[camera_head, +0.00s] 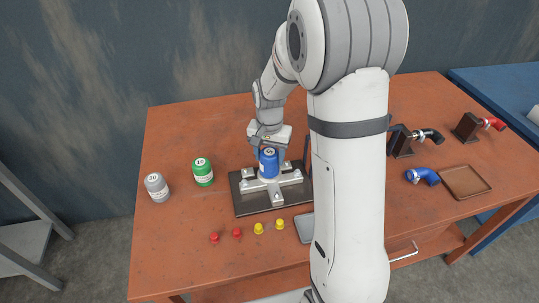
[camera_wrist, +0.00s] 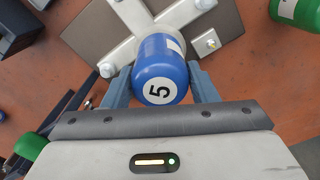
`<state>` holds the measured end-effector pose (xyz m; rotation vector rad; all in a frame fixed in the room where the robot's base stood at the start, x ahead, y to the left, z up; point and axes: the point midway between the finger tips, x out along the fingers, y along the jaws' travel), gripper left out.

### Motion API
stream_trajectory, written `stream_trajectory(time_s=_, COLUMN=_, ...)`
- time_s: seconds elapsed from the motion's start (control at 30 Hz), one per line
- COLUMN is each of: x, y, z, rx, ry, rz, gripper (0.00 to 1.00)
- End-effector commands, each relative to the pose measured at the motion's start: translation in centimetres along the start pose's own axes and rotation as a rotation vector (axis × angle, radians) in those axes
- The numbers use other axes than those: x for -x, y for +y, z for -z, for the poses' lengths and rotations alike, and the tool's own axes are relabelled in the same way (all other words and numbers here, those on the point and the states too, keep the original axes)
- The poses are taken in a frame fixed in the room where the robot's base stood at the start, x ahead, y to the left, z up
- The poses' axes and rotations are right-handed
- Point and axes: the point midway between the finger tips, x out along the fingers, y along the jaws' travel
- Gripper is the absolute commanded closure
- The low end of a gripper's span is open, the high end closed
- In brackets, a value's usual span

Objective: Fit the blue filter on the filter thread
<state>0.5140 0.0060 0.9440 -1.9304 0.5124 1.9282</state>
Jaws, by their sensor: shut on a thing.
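The blue filter (camera_head: 269,163) stands upright over the middle of the cross-shaped metal fixture on the dark base plate (camera_head: 250,206). In the wrist view the blue filter (camera_wrist: 161,70) shows a white round label with a 5. My gripper (camera_head: 269,148) is shut on it, with one finger on each side in the wrist view (camera_wrist: 161,88). The metal fixture (camera_wrist: 135,18) lies right behind the filter's far end. The filter thread is hidden by the filter, and I cannot tell whether the filter touches it.
A green can (camera_head: 202,172) and a grey can (camera_head: 157,187) stand left of the plate. Several red and yellow caps (camera_head: 258,229) stand in front. A blue elbow pipe (camera_head: 423,176) and a brown tray (camera_head: 465,182) are at right. My arm hides the table's middle.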

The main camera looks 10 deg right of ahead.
Motion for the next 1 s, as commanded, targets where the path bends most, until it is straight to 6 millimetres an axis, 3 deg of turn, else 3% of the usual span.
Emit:
stream_trajectory(time_s=0.17, x=-0.34, y=0.06, z=-0.15, rx=-0.268, ry=-0.005, rz=-0.003, gripper=0.94)
stream_trajectory(time_s=0.2, x=-0.31, y=0.07, z=-0.16, rx=-0.290, ry=-0.006, rz=-0.003, gripper=0.46)
stream_trajectory(time_s=0.5, x=-0.16, y=0.03, z=-0.09, rx=-0.281, ry=-0.003, rz=-0.001, gripper=0.22)
stream_trajectory(time_s=1.0, x=0.14, y=0.01, z=-0.06, rx=-0.280, ry=-0.002, rz=0.000, gripper=0.26)
